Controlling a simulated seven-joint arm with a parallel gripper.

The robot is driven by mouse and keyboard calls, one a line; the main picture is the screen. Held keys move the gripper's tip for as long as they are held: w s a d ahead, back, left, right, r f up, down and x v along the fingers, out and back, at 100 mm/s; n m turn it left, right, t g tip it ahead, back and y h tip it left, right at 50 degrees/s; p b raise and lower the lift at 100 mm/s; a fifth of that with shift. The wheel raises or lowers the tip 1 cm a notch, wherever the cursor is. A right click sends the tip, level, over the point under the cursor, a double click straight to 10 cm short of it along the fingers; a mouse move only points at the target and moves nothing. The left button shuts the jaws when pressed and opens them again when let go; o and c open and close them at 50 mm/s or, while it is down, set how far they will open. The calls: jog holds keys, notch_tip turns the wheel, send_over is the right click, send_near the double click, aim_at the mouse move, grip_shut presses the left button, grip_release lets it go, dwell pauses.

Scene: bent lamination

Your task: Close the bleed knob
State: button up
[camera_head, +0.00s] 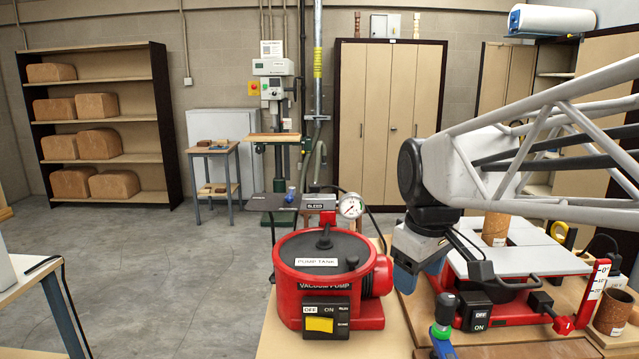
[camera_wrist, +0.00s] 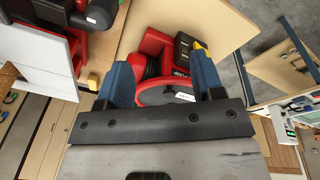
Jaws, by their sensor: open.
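A small blue knob (camera_head: 291,195) shows in the head view at the left end of the grey manifold labelled BLEED (camera_head: 321,204). A round pressure gauge (camera_head: 351,206) sits at the manifold's right end, above the red vacuum pump (camera_head: 290,285). My gripper (camera_head: 418,278) hangs to the right of the pump, pointing down, apart from the knob. In the wrist view its two blue fingers (camera_wrist: 163,78) are spread with nothing held. Part of the red pump (camera_wrist: 150,43) and its dark lid show beyond and between them. I cannot make out the knob in the wrist view.
A red machine with a pale table (camera_head: 515,258) and an angle scale (camera_head: 598,282) stands right of the pump. A blue-and-green tool (camera_head: 443,330) stands in front of it. Brown cylinders (camera_head: 613,312) are at the right. Open floor lies left of the bench.

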jog(key=w+a+r+n, duration=0.2)
jog(key=w+r+n, duration=0.1)
jog(key=w, duration=0.3)
jog(key=w+a+r+n+g, duration=0.1)
jog(key=w+a+r+n, duration=0.15)
jog(key=w, duration=0.45)
jog(key=w+a+r+n, duration=0.2)
jog(key=w+r+n, duration=0.15)
jog(key=w, duration=0.25)
jog(key=r+n+g, duration=0.1)
jog(key=r+n, duration=0.1)
jog(key=n, duration=0.9)
send_over(315, 184)
jog(key=shift+s+f, duration=0.1)
jog(key=shift+f, duration=0.15)
jog(key=shift+f, duration=3.75)
jog(key=c, duration=0.9)
